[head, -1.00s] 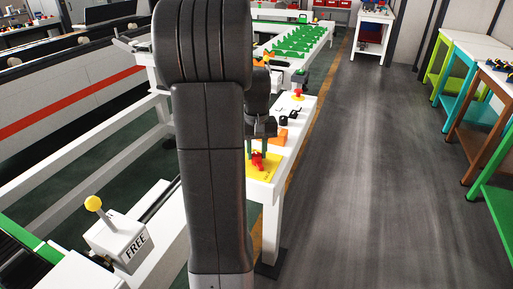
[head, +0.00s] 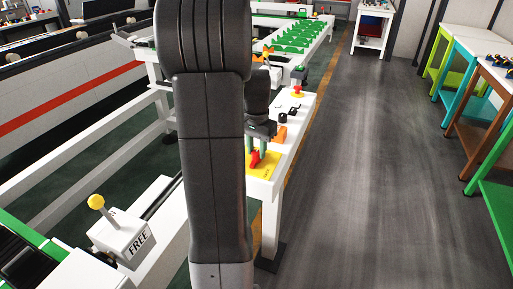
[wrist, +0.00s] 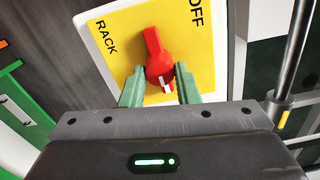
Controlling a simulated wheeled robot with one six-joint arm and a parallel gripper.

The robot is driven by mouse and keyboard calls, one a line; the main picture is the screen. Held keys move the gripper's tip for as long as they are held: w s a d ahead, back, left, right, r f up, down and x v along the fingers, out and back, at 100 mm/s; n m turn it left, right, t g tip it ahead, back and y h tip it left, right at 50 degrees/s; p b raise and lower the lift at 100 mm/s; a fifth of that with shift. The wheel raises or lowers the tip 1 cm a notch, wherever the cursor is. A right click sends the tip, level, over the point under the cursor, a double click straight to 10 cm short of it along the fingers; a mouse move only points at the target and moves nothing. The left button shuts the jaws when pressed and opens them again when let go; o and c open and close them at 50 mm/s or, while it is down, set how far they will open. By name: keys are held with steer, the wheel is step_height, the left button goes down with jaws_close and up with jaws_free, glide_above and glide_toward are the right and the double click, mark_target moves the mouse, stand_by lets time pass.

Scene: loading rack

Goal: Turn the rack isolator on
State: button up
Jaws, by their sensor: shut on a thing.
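The rack isolator is a red rotary knob (wrist: 157,50) on a yellow plate (wrist: 118,38) marked RACK and OFF. In the wrist view, the knob's long grip runs from upper left to lower right, with a white mark at its lower end, away from the word OFF. My gripper (wrist: 160,80) has its two green fingers on either side of the knob's lower part, shut on it. In the head view, the red knob (head: 254,158) and yellow plate (head: 265,169) are partly hidden by my arm and fingers.
The plate is on a white bench (head: 290,130) with black knobs, an orange block (head: 281,134) and a red button (head: 298,91) beyond. A lever box marked FREE (head: 122,236) stands at lower left. Coloured tables (head: 490,110) line the right; the grey floor between is clear.

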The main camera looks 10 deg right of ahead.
mark_target(257, 151)
stand_by(0.3)
steer(key=o, duration=1)
steer(key=shift+c, duration=0.2)
steer(key=shift+r, duration=0.15)
step_height(257, 151, up, 14)
steer(key=shift+f, duration=0.2)
steer(key=shift+f, duration=0.1)
step_height(257, 151, down, 14)
steer(key=shift+r, duration=0.15)
